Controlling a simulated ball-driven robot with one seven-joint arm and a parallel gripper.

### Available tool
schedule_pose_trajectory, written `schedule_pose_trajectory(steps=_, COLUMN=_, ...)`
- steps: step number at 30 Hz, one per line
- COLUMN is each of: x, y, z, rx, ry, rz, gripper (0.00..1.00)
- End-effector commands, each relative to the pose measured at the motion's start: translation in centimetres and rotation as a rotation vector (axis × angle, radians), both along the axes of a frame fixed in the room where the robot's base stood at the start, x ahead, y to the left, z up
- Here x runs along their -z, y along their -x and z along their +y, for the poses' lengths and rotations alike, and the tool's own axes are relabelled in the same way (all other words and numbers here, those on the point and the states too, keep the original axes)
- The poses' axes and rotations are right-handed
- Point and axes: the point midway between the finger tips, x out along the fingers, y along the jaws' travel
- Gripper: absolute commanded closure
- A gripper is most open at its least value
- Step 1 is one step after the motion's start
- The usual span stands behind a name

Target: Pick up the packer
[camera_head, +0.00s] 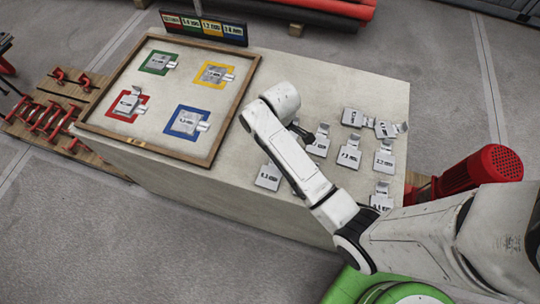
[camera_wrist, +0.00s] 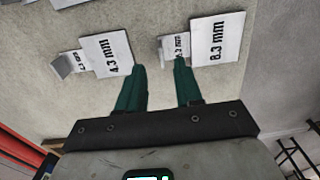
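The packers are flat grey plates with a bent-up tab and a thickness label. Several lie loose on the right half of the table in the head view, such as this packer (camera_head: 384,160) and this packer (camera_head: 268,177). In the wrist view, a packer marked 8.3 mm (camera_wrist: 221,40) is at the upper right, its tab (camera_wrist: 175,46) just beyond my right finger. A packer marked 4.3 mm (camera_wrist: 107,53) is at the left. My gripper (camera_wrist: 160,64) is open, its green fingers apart with nothing between them. In the head view my arm mostly hides it.
A wooden-framed board (camera_head: 215,151) on the left half of the table (camera_head: 250,212) has green, yellow, red and blue outlines, each with a packer. A coloured sign (camera_head: 204,27) stands behind it. A red motor (camera_head: 482,170) is right of the table. Red clamps (camera_head: 45,118) are at left.

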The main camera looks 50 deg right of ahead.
Motion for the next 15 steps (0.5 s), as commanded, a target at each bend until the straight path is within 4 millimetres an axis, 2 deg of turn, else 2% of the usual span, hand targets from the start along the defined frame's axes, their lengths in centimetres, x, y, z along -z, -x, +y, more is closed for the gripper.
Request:
schedule_pose_trajectory(steps=9, x=4.2, y=0.2, z=0.2, rx=0.0, ry=0.0, rz=0.002, gripper=0.65)
schedule_pose_trajectory(steps=15, x=4.9, y=0.2, z=0.1, rx=0.0, ry=0.0, rz=0.0, gripper=0.65)
